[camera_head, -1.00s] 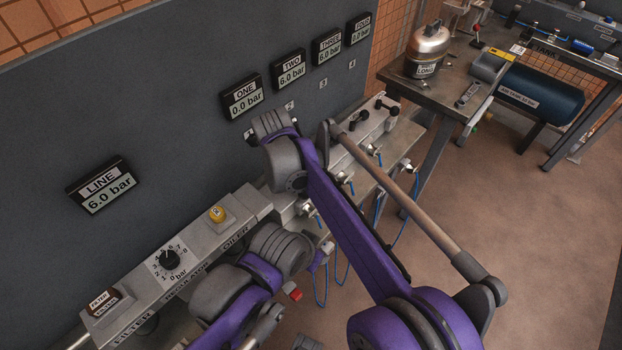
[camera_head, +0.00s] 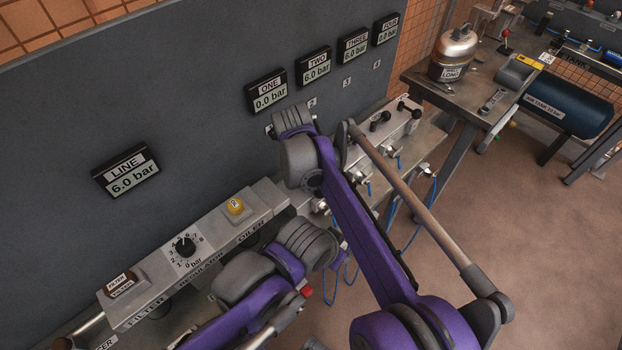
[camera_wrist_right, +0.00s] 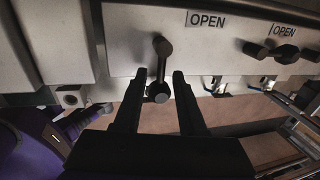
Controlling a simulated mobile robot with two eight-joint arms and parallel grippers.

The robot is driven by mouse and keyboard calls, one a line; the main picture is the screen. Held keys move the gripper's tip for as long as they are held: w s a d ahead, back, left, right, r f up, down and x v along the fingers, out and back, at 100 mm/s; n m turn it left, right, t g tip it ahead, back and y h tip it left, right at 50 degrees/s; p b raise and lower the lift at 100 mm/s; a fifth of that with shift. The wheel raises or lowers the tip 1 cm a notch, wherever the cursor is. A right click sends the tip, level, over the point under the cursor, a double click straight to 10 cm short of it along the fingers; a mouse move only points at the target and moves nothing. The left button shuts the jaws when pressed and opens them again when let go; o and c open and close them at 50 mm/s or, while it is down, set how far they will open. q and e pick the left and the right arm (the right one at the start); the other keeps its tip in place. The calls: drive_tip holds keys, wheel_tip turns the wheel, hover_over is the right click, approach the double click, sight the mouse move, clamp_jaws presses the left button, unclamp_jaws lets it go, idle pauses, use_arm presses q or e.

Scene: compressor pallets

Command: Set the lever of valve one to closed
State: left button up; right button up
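In the right wrist view a dark lever (camera_wrist_right: 161,65) stands nearly upright on the pale valve panel (camera_wrist_right: 125,30), left of an OPEN label (camera_wrist_right: 205,19). I take it for valve one's lever; its own number is not visible. My right gripper (camera_wrist_right: 157,88) is open, with one finger on each side of the lever's lower round end. Contact cannot be told. In the head view my arm hides this lever and my right gripper. The ONE gauge (camera_head: 268,93) reads 0.0 bar. My left gripper cannot be made out.
A second lever (camera_wrist_right: 285,53) lies across, right of the first, under another OPEN label (camera_wrist_right: 284,31). Gauges TWO (camera_head: 314,65) and THREE (camera_head: 354,47) read 6.0 bar, as does LINE (camera_head: 126,172). A regulator knob (camera_head: 185,247) sits at left. Blue hoses hang below the panel.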

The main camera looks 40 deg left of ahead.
drive_tip(key=shift+r, duration=0.15)
wheel_tip(320, 180, up, 10)
drive_tip(key=s, duration=0.2)
drive_tip(key=shift+r, duration=0.2)
drive_tip(key=shift+s+a, duration=0.1)
idle(0.6)
